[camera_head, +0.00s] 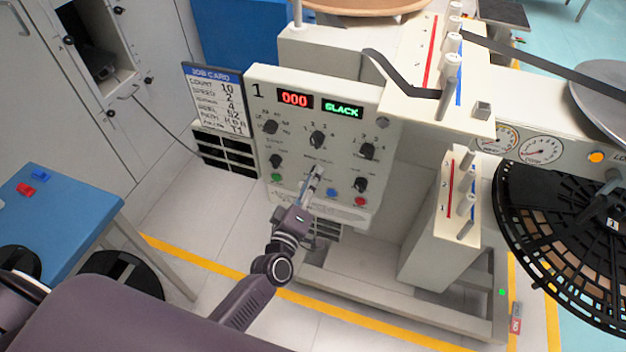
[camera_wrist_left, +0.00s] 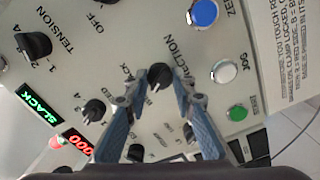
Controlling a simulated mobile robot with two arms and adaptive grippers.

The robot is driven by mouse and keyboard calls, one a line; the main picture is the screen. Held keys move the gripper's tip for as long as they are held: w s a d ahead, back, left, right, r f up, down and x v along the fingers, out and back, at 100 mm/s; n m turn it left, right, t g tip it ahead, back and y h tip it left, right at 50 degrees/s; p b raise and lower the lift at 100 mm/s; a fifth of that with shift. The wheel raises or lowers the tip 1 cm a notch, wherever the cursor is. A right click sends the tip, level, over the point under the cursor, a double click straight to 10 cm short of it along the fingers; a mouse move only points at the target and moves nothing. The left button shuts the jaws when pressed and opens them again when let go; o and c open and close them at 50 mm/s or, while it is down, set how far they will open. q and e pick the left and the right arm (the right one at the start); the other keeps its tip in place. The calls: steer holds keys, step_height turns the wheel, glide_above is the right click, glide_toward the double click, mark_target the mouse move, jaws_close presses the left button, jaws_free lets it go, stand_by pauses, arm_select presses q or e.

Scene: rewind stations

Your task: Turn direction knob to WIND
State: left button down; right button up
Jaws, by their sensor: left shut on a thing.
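The black direction knob (camera_wrist_left: 159,76) shows in the left wrist view beside a partly hidden label ending in "ECTION". My left gripper (camera_wrist_left: 156,88) has one blue-grey finger on each side of this knob and is shut on it. In the head view my left gripper (camera_head: 313,182) reaches the lower middle of the cream control panel (camera_head: 345,83). The fingers largely cover the knob there. The label words at the knob are partly covered, so I cannot tell which one it points to. My right gripper is not in view.
Nearby on the panel are a tension knob (camera_wrist_left: 35,46), a blue button (camera_wrist_left: 204,13), a green button (camera_wrist_left: 237,113) and other black knobs. The displays read 000 (camera_head: 295,99) and SLACK (camera_head: 342,109). A job card (camera_head: 215,98) stands to the left, and a blue table (camera_head: 65,215) farther left.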

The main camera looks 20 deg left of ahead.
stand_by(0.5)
arm_select(q)
steer(key=c, duration=1.6)
jaws_free()
steer(key=shift+s, duration=0.1)
steer(key=s, duration=1.2)
steer(key=shift+a, duration=0.2)
steer(key=shift+w, duration=0.1)
